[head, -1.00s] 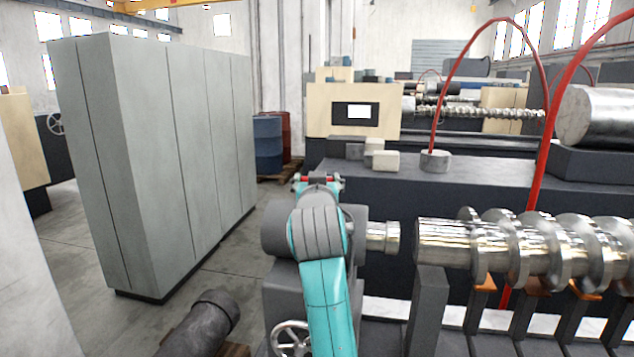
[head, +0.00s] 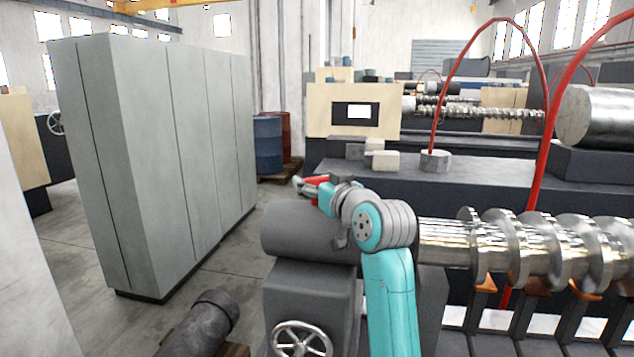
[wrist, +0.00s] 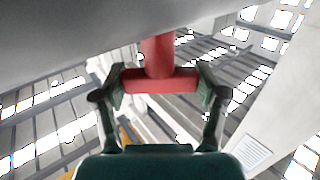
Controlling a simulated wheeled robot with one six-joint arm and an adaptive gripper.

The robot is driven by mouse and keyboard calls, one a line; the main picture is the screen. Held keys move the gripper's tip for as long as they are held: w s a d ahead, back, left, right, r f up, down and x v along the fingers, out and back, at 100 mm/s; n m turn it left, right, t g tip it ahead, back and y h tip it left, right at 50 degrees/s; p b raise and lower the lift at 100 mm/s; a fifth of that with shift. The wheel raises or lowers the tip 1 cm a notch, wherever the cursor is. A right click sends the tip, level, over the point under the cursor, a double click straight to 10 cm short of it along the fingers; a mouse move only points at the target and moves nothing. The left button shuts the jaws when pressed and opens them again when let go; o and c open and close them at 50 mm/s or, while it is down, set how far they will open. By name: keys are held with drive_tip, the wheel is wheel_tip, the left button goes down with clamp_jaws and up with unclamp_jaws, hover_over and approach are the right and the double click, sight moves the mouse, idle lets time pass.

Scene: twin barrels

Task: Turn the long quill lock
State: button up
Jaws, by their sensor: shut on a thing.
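A red T-shaped lock handle (wrist: 160,82) sits between the two fingers of my gripper (wrist: 162,88) in the wrist view. Its red stem runs up toward a large grey surface. My gripper is shut on the crossbar, one finger at each end. In the head view my gripper (head: 310,187) is at the top of the grey tailstock (head: 300,232), pointing left, and a bit of the red handle (head: 319,181) shows there. My wrist hides most of the handle and the tailstock's right end. I cannot tell whether this is the long lock.
A handwheel (head: 301,340) is on the tailstock's front. A large steel screw (head: 510,240) lies to the right on supports. A red hose (head: 545,150) arches at right.

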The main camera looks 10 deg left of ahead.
drive_tip(key=o, duration=1.2)
drive_tip(key=shift+c, duration=0.2)
drive_tip(key=v, duration=1.2)
